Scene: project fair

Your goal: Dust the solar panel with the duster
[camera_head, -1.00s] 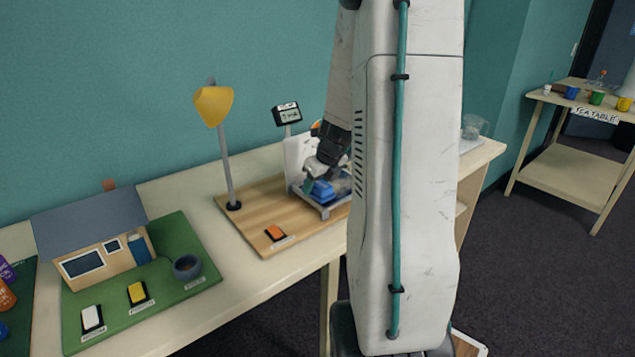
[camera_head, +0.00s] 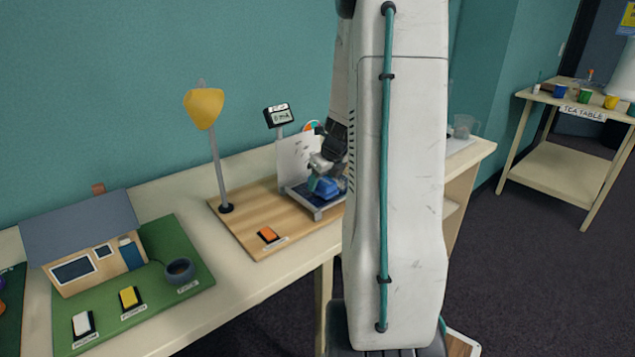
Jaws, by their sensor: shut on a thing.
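The solar panel (camera_head: 301,194) is a small dark blue panel in a grey frame on the wooden board, in front of a white upright plate. My gripper (camera_head: 327,166) is over it, shut on the duster (camera_head: 325,188), which has a blue head. The duster's head is low over the panel and appears to touch it; I cannot tell for certain. My arm hides the right side of this spot. Any dust on the panel is too small to make out.
A yellow lamp (camera_head: 204,108) stands left of the panel. A small display (camera_head: 279,115) is behind it, and an orange switch (camera_head: 268,235) lies in front. A model house (camera_head: 95,245) is at the left. A tea table (camera_head: 552,165) stands apart at the right.

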